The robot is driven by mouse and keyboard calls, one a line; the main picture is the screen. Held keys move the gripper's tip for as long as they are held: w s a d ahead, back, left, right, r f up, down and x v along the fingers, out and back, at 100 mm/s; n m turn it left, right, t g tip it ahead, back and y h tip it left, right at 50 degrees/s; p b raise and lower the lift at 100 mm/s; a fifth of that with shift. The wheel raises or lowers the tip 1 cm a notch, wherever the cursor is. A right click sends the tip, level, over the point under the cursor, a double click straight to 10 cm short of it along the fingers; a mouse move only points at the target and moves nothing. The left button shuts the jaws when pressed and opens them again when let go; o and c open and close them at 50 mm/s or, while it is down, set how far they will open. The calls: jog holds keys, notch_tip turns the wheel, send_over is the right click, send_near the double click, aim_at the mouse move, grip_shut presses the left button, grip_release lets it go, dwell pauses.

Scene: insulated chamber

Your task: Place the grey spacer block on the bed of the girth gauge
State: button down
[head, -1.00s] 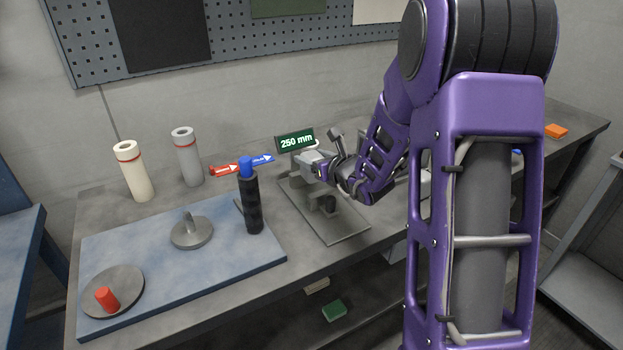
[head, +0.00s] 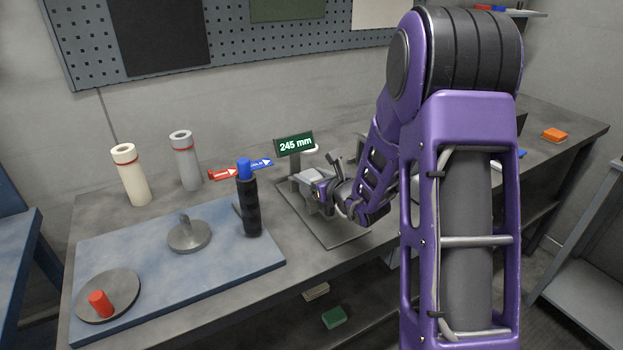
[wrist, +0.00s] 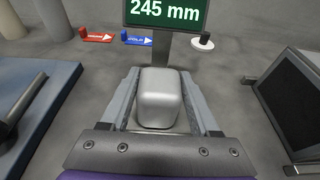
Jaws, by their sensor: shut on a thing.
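The grey spacer block (wrist: 158,98), smooth with rounded edges, sits between the two fingers of my gripper (wrist: 160,112) in the wrist view. My gripper is shut on it. In the head view my gripper (head: 318,192) is low over the girth gauge (head: 340,233), a flat grey base with a post and a green display (head: 294,144) reading 245 mm. The display also shows in the wrist view (wrist: 165,11), beyond the block. My gripper hides much of the bed, and I cannot tell whether the block touches it.
A blue board (head: 140,285) at the left bears a black cylinder with a blue top (head: 250,205), a knobbed disc (head: 188,236) and a red peg (head: 100,303) on a disc. Two tubes (head: 130,175) stand behind it. Red and blue arrow tags (head: 223,174) lie near the gauge.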

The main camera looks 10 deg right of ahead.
jog(key=shift+s+f, duration=0.3)
jog(key=shift+f, duration=0.5)
jog(key=shift+c, duration=0.6)
grip_release()
jog(key=shift+f, duration=0.1)
jog(key=shift+r+p, duration=0.6)
jog(key=shift+r, duration=0.05)
jog(key=v, duration=1.1)
jog(key=shift+s+d+r+p, duration=0.15)
jog(key=shift+s+r+p, duration=0.1)
jog(key=shift+r+p, duration=0.2)
